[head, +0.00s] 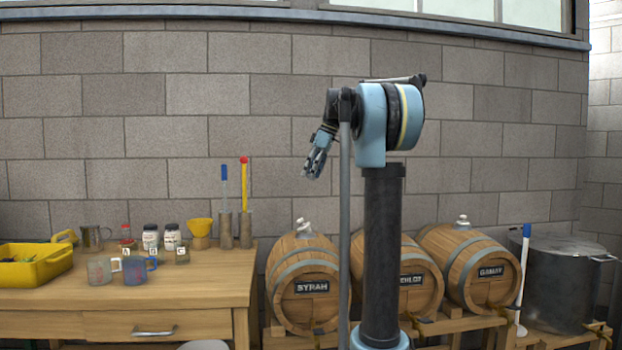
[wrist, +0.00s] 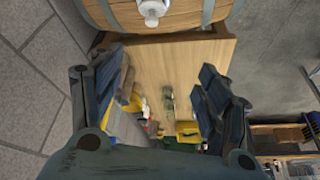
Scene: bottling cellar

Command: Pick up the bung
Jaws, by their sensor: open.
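A pale bung (head: 303,227) sits in the top of the SYRAH barrel (head: 294,262). Another pale bung (head: 462,220) sits on the GAMAY barrel (head: 455,250). The top of the middle barrel (head: 418,280) is partly hidden by my arm, and no bung shows there. My gripper (head: 313,167) is open and empty, in the air above and slightly right of the SYRAH barrel. In the wrist view my gripper (wrist: 157,78) has its fingers spread wide. A white bung (wrist: 152,9) on a barrel (wrist: 190,14) shows beyond them at the top edge.
A wooden table (head: 215,280) at left holds a yellow crate (head: 38,268), jugs, jars, a yellow funnel (head: 200,228) and brushes in metal holders. A large steel pot (head: 565,285) stands at right. A block wall is behind; the air around the gripper is clear.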

